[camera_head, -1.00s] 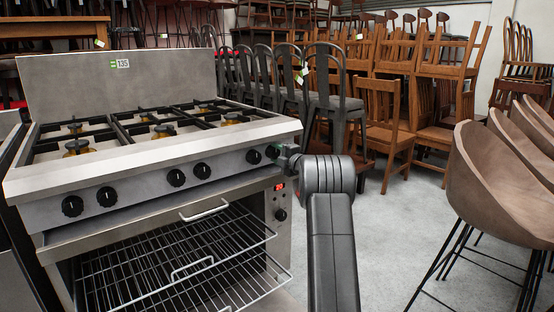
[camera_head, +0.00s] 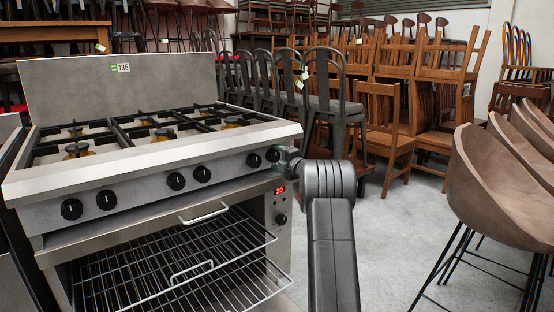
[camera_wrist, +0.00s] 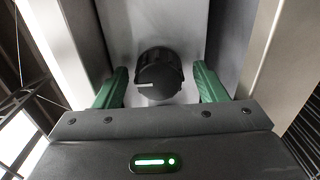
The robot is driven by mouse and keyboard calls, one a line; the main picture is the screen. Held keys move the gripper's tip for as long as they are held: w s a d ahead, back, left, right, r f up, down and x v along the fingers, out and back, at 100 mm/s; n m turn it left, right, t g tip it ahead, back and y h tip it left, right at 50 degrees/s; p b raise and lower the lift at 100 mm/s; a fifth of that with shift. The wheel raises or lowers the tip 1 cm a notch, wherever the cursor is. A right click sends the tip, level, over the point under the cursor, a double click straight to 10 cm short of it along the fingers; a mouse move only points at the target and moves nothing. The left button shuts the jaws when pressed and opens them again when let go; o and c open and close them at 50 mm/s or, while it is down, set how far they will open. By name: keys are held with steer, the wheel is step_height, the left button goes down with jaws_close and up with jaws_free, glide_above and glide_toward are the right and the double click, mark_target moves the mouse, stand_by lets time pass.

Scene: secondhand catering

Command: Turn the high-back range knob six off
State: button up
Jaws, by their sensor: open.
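The high-back range (camera_head: 150,160) stands at left with a row of black knobs along its front panel. Range knob six (camera_head: 272,155) is the rightmost knob of that row. In the wrist view the knob (camera_wrist: 160,76) sits between my two green fingers, with a gap on each side. Its white mark lies level in that picture, on the knob's left side. My gripper (camera_wrist: 159,88) is open and empty. In the head view my gripper (camera_head: 285,157) is at the right end of the panel, partly hidden by my own wrist.
The open oven with wire racks (camera_head: 180,258) lies below the panel, beside a lit red display (camera_head: 279,191) and a small lower knob (camera_head: 281,219). Brown bucket stools (camera_head: 500,190) stand at right, stacked chairs (camera_head: 385,120) behind. Grey floor is clear between.

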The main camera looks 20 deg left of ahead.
steer(key=p+v, duration=0.2)
steer(key=v, duration=1.1)
steer(key=shift+s+d, duration=0.25)
steer(key=shift+d, duration=0.05)
steer(key=b+x, duration=0.2)
steer(key=x, duration=1.2)
steer(key=shift+d, duration=0.1)
